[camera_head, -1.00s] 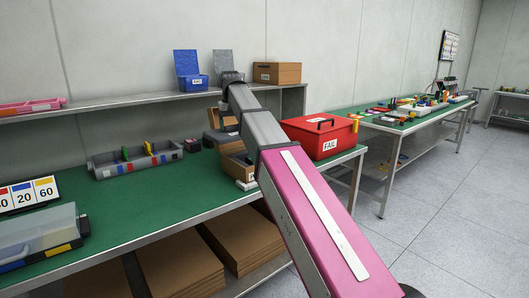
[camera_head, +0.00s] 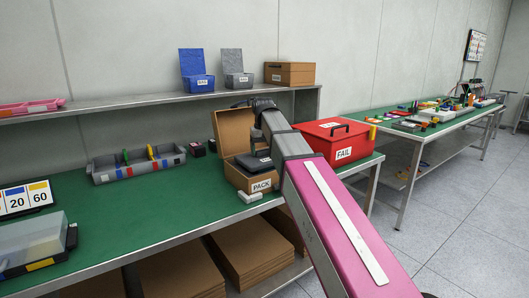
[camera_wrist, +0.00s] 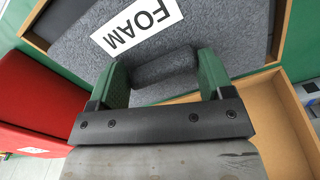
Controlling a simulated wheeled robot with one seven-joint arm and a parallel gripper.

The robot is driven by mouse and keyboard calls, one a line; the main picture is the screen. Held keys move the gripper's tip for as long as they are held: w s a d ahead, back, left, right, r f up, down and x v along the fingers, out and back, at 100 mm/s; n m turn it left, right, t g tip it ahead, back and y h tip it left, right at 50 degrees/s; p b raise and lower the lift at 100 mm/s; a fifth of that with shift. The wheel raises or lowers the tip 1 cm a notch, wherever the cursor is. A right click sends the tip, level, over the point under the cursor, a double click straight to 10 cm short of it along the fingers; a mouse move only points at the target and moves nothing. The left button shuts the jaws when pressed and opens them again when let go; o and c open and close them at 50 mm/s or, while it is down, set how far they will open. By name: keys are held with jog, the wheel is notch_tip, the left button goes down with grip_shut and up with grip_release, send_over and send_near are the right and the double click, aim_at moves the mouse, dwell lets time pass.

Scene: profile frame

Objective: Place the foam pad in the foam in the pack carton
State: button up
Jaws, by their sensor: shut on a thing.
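My gripper (camera_wrist: 158,68) has green fingers, shut on the raised grey block of the foam pad (camera_wrist: 215,28). The pad is dark grey with a white FOAM label. In the wrist view it lies between brown rims of the pack carton (camera_wrist: 280,112), slightly turned against them. Dark grey also shows beside the pad inside the rim. I cannot tell whether the pad rests in the carton or hangs just above it. In the head view the open carton (camera_head: 236,177), labelled PACK, stands on the green bench, and my arm hides much of it.
A red FAIL box (camera_head: 330,140) stands close right of the carton. A small white piece (camera_head: 250,196) lies before the carton. A grey divided tray (camera_head: 135,165) is to the left. Blue (camera_head: 197,80) and grey (camera_head: 237,80) bins stand on the shelf above.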

jog(key=shift+f, duration=0.65)
jog(key=o, duration=0.9)
jog(key=shift+f, duration=0.1)
notch_tip(320, 180, up, 8)
jog(key=shift+f, duration=0.1)
